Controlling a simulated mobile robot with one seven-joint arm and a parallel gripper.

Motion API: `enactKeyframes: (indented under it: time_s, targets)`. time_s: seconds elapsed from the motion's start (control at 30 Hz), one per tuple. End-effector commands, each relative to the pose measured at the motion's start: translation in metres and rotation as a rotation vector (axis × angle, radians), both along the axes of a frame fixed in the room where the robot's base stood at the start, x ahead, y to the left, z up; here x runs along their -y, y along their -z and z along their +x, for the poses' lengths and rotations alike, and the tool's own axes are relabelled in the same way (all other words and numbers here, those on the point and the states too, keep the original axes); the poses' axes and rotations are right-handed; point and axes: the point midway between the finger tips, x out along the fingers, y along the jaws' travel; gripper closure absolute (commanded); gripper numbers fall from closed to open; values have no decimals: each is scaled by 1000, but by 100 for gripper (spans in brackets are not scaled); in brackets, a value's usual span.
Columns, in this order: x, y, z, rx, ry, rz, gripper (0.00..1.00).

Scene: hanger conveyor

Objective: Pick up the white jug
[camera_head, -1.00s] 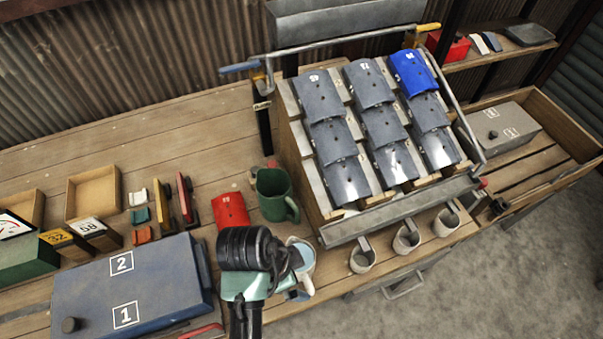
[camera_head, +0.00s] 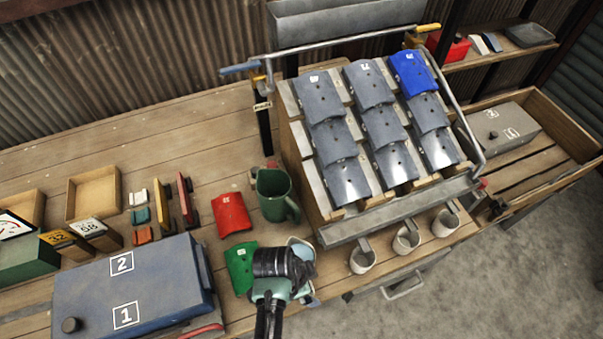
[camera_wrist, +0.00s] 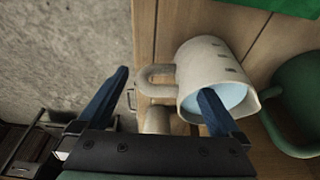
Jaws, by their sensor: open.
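The white jug (camera_wrist: 208,62) shows upright in the wrist view, with a pale blue inside, dark marks on its side and a handle pointing left. In the head view, the jug (camera_head: 302,245) is mostly hidden behind my arm. My gripper (camera_wrist: 163,82) is open and empty above the jug. The jug's handle shows between the two blue fingers. The right finger overlaps the jug's opening; whether its tip reaches inside I cannot tell.
A green jug (camera_head: 273,194) stands close behind the white jug. A green plate (camera_head: 241,266) and a red plate (camera_head: 231,214) lie to the left. The sloped rack (camera_head: 400,221) with several small cups stands to the right. The bench edge is near.

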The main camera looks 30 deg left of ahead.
Motion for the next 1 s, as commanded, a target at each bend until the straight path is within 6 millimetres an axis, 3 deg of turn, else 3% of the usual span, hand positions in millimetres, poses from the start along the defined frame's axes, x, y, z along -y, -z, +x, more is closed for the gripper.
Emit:
enactKeyframes:
  time_s: [0.1,0.37,0.9,0.93,1.0]
  targets:
    - [2,9,2,0,1,0,0]
    - [2,11,2,1,1,1,0]
    - [2,11,2,0,0,0,95]
    - [2,11,2,0,0,0,100]
    - [2,11,2,0,0,0,100]
